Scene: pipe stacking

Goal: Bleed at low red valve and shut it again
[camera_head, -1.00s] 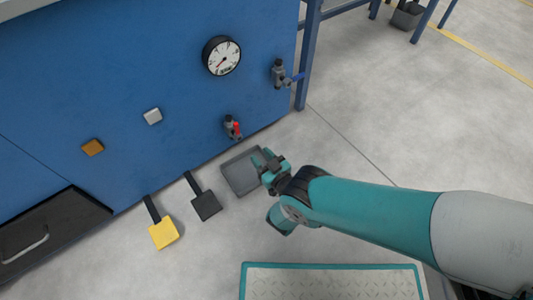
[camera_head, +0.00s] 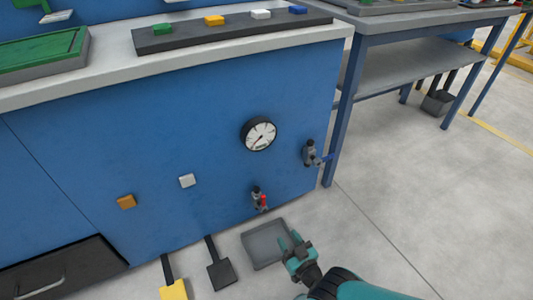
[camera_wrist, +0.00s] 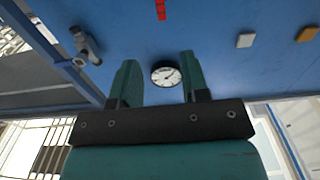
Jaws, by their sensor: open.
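The low red valve (camera_head: 260,198) is a small dark fitting with a red handle, low on the blue cabinet front. In the wrist view only its red handle (camera_wrist: 160,10) shows, cut off by the top edge. My gripper (camera_head: 290,240) is open and empty, in front of the cabinet at the right side of the grey tray and apart from the valve. In the wrist view my gripper (camera_wrist: 157,60) has its two green fingers spread, with the gauge seen between them. The round white gauge (camera_head: 258,134) is above the valve, its needle pointing lower left.
A blue-handled valve (camera_head: 310,153) is right of the gauge. A grey tray (camera_head: 250,262) lies on the floor below the red valve. Black (camera_head: 221,275) and yellow (camera_head: 174,290) pedals are left of it. Open floor lies to the right.

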